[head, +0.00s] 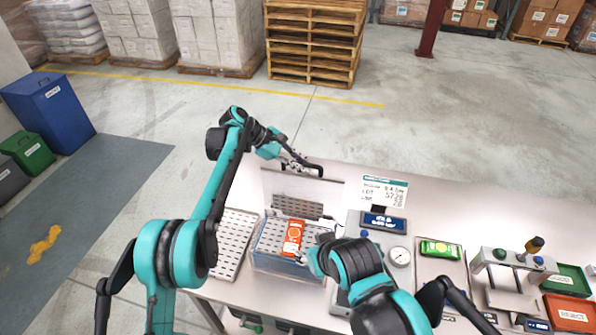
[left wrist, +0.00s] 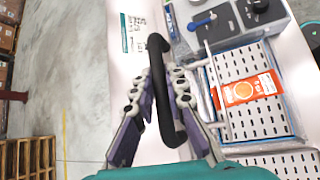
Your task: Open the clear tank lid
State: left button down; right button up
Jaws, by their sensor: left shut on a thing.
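The clear tank (head: 262,262) stands on the table with its clear lid (head: 300,190) raised, standing up roughly at the far side. My left gripper (head: 298,160) is shut on the lid's black bar handle (head: 312,168). In the left wrist view the handle (left wrist: 162,75) runs between the fingers (left wrist: 160,105) of that gripper. An orange packet (head: 293,238) lies in the tank on a perforated surface; it also shows in the left wrist view (left wrist: 245,90). My right arm's end is by the tank's right side; its fingers are not clear.
A perforated tray (head: 232,245) lies left of the tank. To the right are a scale with a blue display (head: 384,221), a round dial (head: 399,256), a green packet (head: 440,249), a stand (head: 512,262), and green (head: 567,280) and red (head: 570,314) bins.

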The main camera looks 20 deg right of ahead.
pick_arm(q)
jog(key=shift+w+d+f+p, duration=0.1)
jog(key=shift+w+d+p, duration=0.2)
jog(key=shift+w+d, duration=0.25)
jog(key=shift+w+d+p, duration=0.25)
jog(key=shift+w+d, duration=0.05)
jog(key=shift+w, duration=0.4)
jog(key=c, duration=1.5)
grip_release()
jog(key=shift+c, duration=0.2)
jog(key=v, duration=1.2)
